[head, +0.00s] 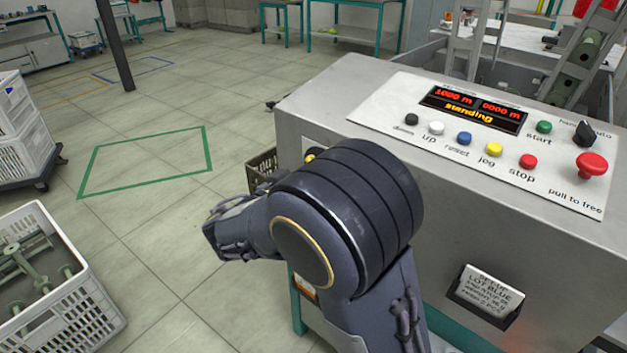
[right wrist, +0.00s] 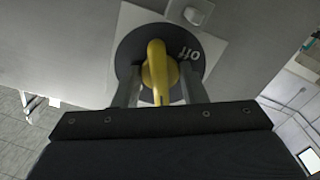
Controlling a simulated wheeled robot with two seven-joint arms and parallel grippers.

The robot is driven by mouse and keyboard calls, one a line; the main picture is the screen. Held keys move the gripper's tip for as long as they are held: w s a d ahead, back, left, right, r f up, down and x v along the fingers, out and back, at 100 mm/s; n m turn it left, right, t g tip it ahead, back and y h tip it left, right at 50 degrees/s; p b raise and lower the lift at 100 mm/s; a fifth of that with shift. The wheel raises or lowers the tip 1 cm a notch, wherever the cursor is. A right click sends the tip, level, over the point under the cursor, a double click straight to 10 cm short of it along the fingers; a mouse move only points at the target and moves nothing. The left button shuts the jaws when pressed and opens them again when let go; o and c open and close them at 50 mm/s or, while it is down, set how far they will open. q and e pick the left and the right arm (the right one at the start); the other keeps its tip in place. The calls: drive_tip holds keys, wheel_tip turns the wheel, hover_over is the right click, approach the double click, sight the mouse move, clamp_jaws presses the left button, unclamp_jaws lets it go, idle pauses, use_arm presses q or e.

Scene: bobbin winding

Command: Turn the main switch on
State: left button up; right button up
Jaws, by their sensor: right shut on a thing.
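The main switch shows in the right wrist view as a yellow handle (right wrist: 157,68) on a round dark disc (right wrist: 128,52) with a pale square plate behind it. The word "off" is printed on the disc, to the upper right of the handle. The handle runs nearly straight up and down in that view. My right gripper (right wrist: 159,88) is shut on the handle, with one finger on each side. In the head view my right arm hides this gripper; a small yellow part (head: 311,153) shows on the cabinet's left side. My left gripper is not in view.
The grey machine cabinet (head: 460,190) carries a sloped panel (head: 400,100) with several buttons and a red mushroom knob (head: 592,166). Its display (head: 473,110) reads "standing". A white crate (head: 75,290) with bobbins stands at lower left.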

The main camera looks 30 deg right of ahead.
drive_tip(key=shift+f+m+b, duration=0.1)
drive_tip(key=shift+m+b, duration=0.9)
drive_tip(key=shift+b, duration=0.55)
drive_tip(key=o, duration=1.6)
drive_tip(key=shift+c, duration=0.2)
drive_tip(key=b+v, duration=0.1)
drive_tip(key=v, duration=0.8)
